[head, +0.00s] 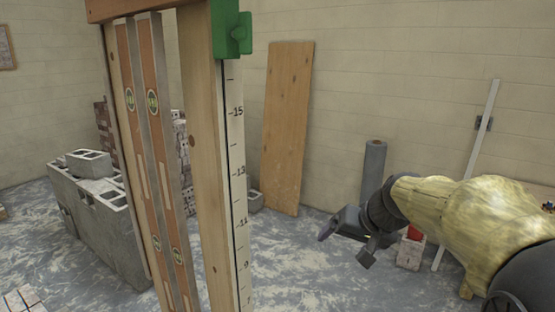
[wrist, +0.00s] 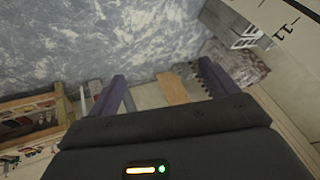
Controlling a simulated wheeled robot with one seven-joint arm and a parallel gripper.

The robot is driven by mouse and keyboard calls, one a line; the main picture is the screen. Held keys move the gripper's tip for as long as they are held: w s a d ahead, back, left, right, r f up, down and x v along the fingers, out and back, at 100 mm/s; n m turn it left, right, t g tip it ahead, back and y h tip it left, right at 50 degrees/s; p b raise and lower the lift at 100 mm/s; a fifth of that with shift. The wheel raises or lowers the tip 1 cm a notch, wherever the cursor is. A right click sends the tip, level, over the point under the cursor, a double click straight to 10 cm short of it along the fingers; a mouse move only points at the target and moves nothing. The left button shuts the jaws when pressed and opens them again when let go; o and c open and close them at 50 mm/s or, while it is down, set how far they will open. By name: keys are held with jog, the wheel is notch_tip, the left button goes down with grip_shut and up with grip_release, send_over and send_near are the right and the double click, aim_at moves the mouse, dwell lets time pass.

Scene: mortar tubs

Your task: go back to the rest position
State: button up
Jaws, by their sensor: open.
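My gripper (head: 345,242) is at the right of the head view, at the end of my arm, which comes in from the right edge. Its two dark fingers are spread with nothing seen between them. In the wrist view my gripper (wrist: 160,90) shows two purple-grey fingers apart, with the floor and some distant things beyond them. The gripper is in free air, to the right of the upright post with the measuring scale (head: 235,170), and touches nothing that I can see.
A wooden post (head: 205,160) and orange levels (head: 160,130) stand close in front. Grey concrete blocks (head: 105,225) are at the left. A wooden board (head: 287,130) leans on the back wall, with a grey roll (head: 374,165) beside it.

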jog(key=s+f+n+g+h, duration=0.1)
jog(key=s+f+g+h, duration=0.2)
jog(key=s+f, duration=1.3)
notch_tip(320, 180, down, 4)
jog(key=shift+s+f+n+g+b, duration=0.1)
jog(key=shift+s+n+g+b, duration=0.3)
jog(key=shift+d, duration=0.1)
jog(key=shift+c, duration=0.5)
